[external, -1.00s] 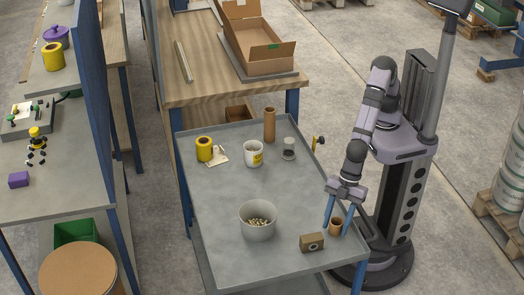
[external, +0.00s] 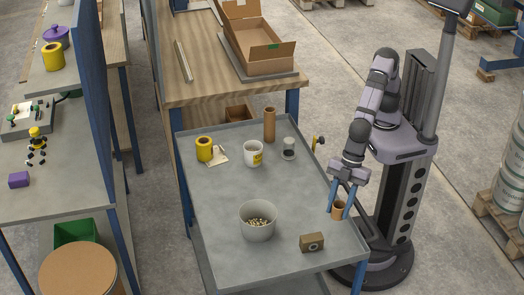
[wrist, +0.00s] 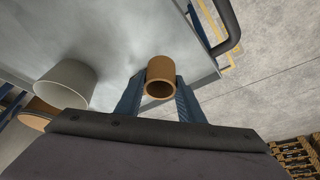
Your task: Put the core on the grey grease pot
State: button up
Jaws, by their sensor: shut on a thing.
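The core (external: 338,211), a short brown cardboard tube, is between the two blue fingers of my gripper (external: 341,207), near the trolley's right edge. In the wrist view the core (wrist: 160,66) sits between the fingers (wrist: 158,92), with its open end facing the camera. My gripper is shut on it and holds it above the trolley top. A small grey pot with a dark lower part (external: 289,149) stands near the trolley's far right; it looks like the grease pot, but its contents are too small to tell.
On the trolley (external: 215,190) are a grey bowl of pale pellets (external: 258,231), a brown box with a round opening (external: 311,243), a white mug (external: 253,155), a yellow roll (external: 204,149) and a tall brown tube (external: 269,125). The trolley has a raised rim. Its middle is clear.

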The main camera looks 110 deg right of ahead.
jog(key=shift+r, duration=1.25)
